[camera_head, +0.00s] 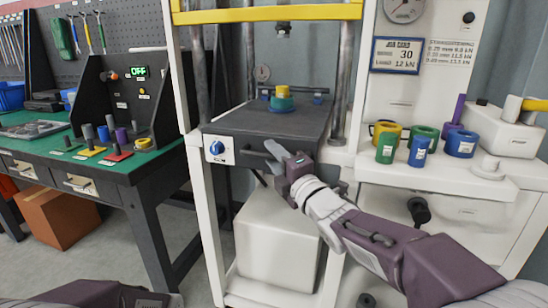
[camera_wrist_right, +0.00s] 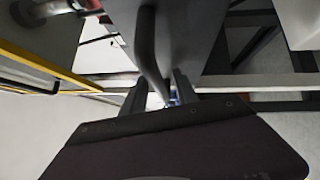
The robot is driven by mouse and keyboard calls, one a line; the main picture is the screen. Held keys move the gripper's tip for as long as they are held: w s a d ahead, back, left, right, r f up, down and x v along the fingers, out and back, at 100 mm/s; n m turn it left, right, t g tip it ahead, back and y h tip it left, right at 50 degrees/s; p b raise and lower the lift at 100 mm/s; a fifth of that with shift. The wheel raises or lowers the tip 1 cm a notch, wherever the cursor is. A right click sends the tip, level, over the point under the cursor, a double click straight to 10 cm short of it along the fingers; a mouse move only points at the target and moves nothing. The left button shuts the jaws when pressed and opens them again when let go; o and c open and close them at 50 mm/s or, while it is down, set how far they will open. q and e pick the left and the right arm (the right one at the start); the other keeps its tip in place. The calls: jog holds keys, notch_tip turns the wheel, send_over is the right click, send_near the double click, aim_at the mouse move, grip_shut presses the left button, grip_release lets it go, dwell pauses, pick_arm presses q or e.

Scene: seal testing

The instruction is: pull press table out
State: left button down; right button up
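The press table (camera_head: 245,122) is a dark grey slab in the white press frame, with a bar handle (camera_head: 256,154) on its front face. A teal and yellow ring stack (camera_head: 282,103) sits on top of it. My right gripper (camera_head: 275,153) is at the handle, in front of the slab. In the right wrist view the handle (camera_wrist_right: 149,50) runs down between the two fingers (camera_wrist_right: 159,92), which stand apart with a gap visible beside the bar. Whether a finger touches the bar cannot be told. My left gripper is outside the view.
A blue knob (camera_head: 216,148) is left of the handle. A white box (camera_head: 270,235) stands below the slab. The right shelf (camera_head: 440,176) holds several coloured rings. A green-topped bench (camera_head: 125,165) with a black "OFF" panel (camera_head: 138,85) stands left. Open floor lies in front of the bench.

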grip_shut()
dwell(1.3)
